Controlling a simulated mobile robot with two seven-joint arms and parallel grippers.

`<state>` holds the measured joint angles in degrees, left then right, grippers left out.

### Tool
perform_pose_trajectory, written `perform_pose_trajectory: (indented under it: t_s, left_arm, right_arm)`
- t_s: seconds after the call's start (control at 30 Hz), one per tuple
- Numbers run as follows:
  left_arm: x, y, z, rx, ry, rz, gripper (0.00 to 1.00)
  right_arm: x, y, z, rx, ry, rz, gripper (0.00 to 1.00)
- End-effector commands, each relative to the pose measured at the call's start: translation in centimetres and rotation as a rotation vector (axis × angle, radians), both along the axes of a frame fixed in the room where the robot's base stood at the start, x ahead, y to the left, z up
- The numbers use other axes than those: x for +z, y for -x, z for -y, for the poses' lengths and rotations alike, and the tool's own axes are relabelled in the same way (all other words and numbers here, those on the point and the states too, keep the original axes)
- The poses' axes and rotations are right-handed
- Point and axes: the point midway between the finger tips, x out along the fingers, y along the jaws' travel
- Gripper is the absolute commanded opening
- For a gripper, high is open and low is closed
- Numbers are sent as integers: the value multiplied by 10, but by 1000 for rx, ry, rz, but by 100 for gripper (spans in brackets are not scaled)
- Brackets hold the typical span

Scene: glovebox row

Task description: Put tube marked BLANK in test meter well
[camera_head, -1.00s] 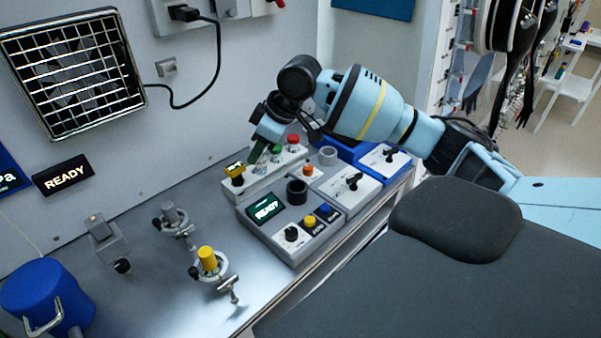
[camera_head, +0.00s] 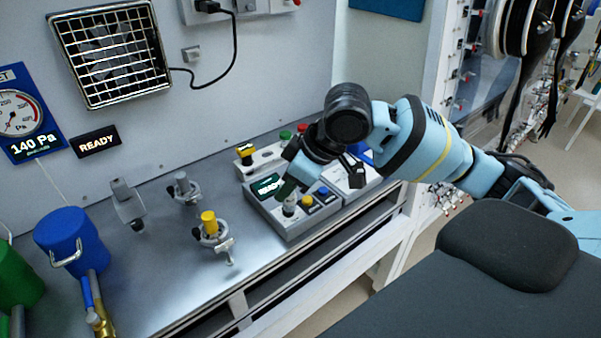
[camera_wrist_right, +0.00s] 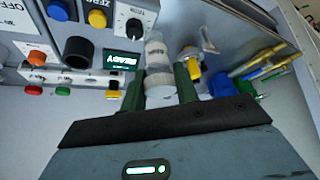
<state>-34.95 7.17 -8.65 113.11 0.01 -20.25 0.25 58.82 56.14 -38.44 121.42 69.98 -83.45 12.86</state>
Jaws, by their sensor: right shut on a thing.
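My right gripper (camera_head: 288,188) is above the front part of the grey test meter (camera_head: 290,232). In the right wrist view its green fingers (camera_wrist_right: 161,85) are shut on a clear, pale tube (camera_wrist_right: 156,60). The tube's lower end (camera_head: 289,207) shows below the fingers in the head view. No marking on it can be read. The meter's black round well (camera_wrist_right: 78,52) is beside the READY screen (camera_wrist_right: 120,60), apart from the tube. The gripper hides the well in the head view. My left gripper is not in view.
The white rack (camera_head: 262,160) with coloured caps stands behind the meter. Two clamp-like fixtures, one with a yellow cap (camera_head: 209,222) and one grey (camera_head: 184,186), stand left on the bench. A blue container (camera_head: 72,240) is further left.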

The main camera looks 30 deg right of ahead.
Motion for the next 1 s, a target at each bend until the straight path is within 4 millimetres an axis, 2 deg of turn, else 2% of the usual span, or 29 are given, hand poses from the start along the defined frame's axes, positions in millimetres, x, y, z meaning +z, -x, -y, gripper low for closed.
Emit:
perform_pose_trajectory:
  t_s: [0.4, 0.6, 0.77, 1.0]
  left_arm:
    - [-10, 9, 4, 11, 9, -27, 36]
    - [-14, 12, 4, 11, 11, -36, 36]
    - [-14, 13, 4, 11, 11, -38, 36]
    - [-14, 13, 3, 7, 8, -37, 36]
  right_arm:
    - [-10, -70, 60, -6, -2, -3, 8]
    - [-13, -98, 83, -3, -2, 0, 8]
    - [-14, -108, 92, -1, -1, 0, 8]
    - [-14, -110, 94, 0, -1, 1, 8]
